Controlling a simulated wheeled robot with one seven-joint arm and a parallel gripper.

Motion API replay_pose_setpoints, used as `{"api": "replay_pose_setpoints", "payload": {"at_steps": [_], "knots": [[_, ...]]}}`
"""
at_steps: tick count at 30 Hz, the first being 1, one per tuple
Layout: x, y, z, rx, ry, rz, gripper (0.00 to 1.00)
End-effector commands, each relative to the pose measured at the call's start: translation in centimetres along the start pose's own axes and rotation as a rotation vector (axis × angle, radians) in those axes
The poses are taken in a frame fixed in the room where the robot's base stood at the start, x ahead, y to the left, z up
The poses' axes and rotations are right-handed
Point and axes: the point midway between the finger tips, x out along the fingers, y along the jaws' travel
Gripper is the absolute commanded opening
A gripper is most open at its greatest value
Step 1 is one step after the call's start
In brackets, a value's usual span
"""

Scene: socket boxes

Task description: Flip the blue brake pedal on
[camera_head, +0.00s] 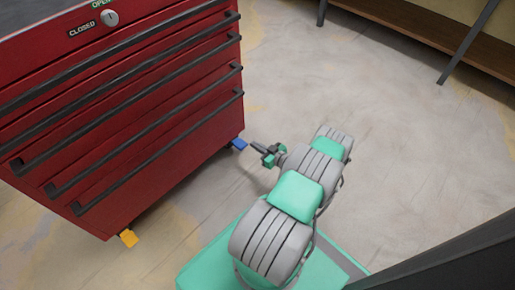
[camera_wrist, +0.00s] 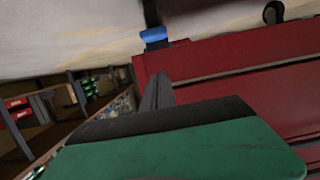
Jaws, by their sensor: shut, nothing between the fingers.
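The blue brake pedal (camera_head: 239,144) sticks out at the bottom right corner of the red tool cabinet (camera_head: 130,120), close to the floor. It also shows in the wrist view (camera_wrist: 154,35), near the top, beside the cabinet's red edge. My gripper (camera_head: 252,147) is low over the floor, just right of the blue pedal, with its fingers pointing at it. A small gap seems to lie between the fingertips and the pedal; contact cannot be told. In the wrist view my fingers (camera_wrist: 157,92) are together and empty, pointing toward the pedal.
A yellow pedal (camera_head: 129,238) sticks out at the cabinet's other bottom corner. Dark drawer handles (camera_head: 160,155) jut from the cabinet front. A wooden shelf or bench (camera_head: 430,35) stands at the top right. The floor (camera_head: 410,150) to the right is clear.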

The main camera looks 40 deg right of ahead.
Motion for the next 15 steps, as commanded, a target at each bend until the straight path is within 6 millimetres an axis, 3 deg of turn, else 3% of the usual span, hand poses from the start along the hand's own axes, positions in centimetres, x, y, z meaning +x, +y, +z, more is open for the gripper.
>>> {"api": "replay_pose_setpoints", "payload": {"at_steps": [9,12,15], "knots": [[7.2,-0.1,0.5,-0.002,0.001,-0.003,0.0],[7.4,0.1,2.7,0.003,0.0,0.002,0.0],[7.6,0.1,3.6,0.001,0.0,0.002,0.0]]}}
